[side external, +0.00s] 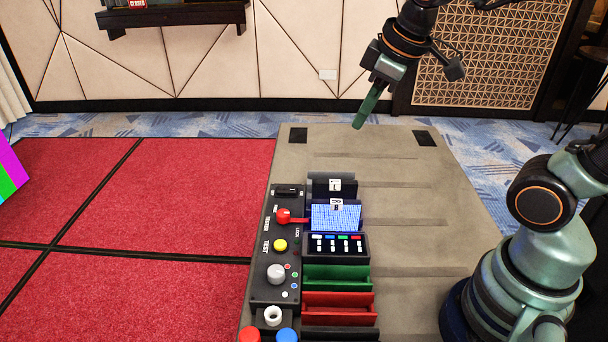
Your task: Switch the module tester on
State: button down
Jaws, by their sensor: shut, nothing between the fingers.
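The module tester is a long black control panel (265,255) on the grey table. A small dark switch or slot (289,190) sits at its far end; its position is too small to tell. A display (335,217) beside the panel is lit blue-white. My gripper (361,118), with green fingers, is shut and empty. It hangs in the air above the table's far part, up and right of the panel, apart from it.
Beside the panel stand a unit with coloured keys (337,244), a green tray (337,278) and a red tray (340,308). A red button (249,335) and a blue button (287,335) are at the near edge. The grey table (420,215) is clear on the right.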

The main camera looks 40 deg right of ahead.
jog(key=w+a+n+g, duration=0.2)
jog(key=w+n, duration=0.7)
jog(key=n, duration=0.2)
jog(key=n+g, duration=0.3)
jog(key=n, duration=0.8)
send_over(282, 190)
notch_tip(282, 190, down, 7)
jog(key=shift+f, duration=0.15)
notch_tip(282, 190, down, 14)
jog(key=shift+r, duration=0.1)
